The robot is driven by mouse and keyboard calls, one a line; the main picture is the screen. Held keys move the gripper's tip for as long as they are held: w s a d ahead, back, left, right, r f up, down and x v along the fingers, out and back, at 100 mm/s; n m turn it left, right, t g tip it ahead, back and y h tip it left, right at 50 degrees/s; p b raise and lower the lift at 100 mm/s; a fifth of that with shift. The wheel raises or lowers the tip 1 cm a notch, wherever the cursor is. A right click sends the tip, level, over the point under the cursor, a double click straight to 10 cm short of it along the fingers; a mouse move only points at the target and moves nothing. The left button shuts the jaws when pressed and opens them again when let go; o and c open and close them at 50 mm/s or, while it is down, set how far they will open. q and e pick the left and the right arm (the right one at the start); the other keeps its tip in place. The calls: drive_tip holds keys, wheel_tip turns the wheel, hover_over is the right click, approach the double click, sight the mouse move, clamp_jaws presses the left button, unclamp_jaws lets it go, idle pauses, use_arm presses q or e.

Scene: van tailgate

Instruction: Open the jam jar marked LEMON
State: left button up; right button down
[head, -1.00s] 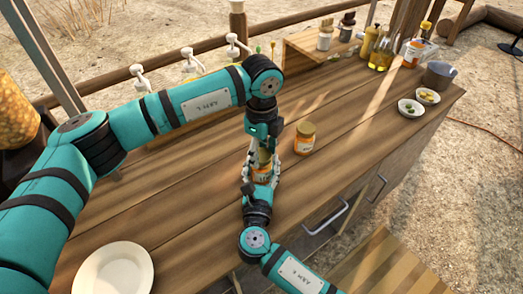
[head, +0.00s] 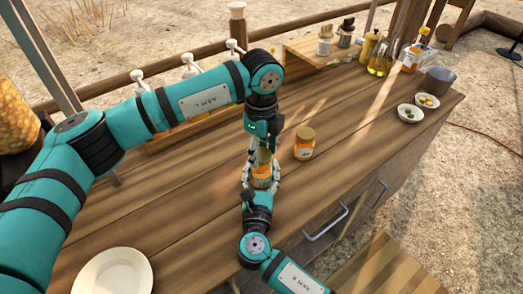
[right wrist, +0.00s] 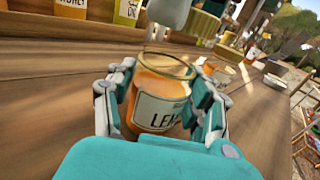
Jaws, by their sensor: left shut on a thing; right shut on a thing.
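The jam jar (head: 262,182) stands between my two arms; in the right wrist view its label on the jar (right wrist: 157,112) shows "LE" and part of a third letter. My right gripper (head: 262,176) is shut around the jar's body, one finger on each side. The jar's top shows as a thin ring that looks like a bare rim. My left gripper (head: 264,147) is directly above, pointing down, shut on a small golden piece that looks like the lid (head: 264,156). Its fingers partly hide this piece, and its exact gap from the jar is hard to tell.
Another orange jar with a golden lid (head: 304,143) stands close on the right. A white plate (head: 112,275) lies at front left. Small bowls (head: 410,113), a grey pot (head: 437,80) and bottles stand at far right. The counter's middle right is clear.

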sight(261, 155)
use_arm(q)
drive_tip(key=shift+r, duration=2)
use_arm(e)
drive_tip(key=shift+c, duration=2.1)
unclamp_jaws()
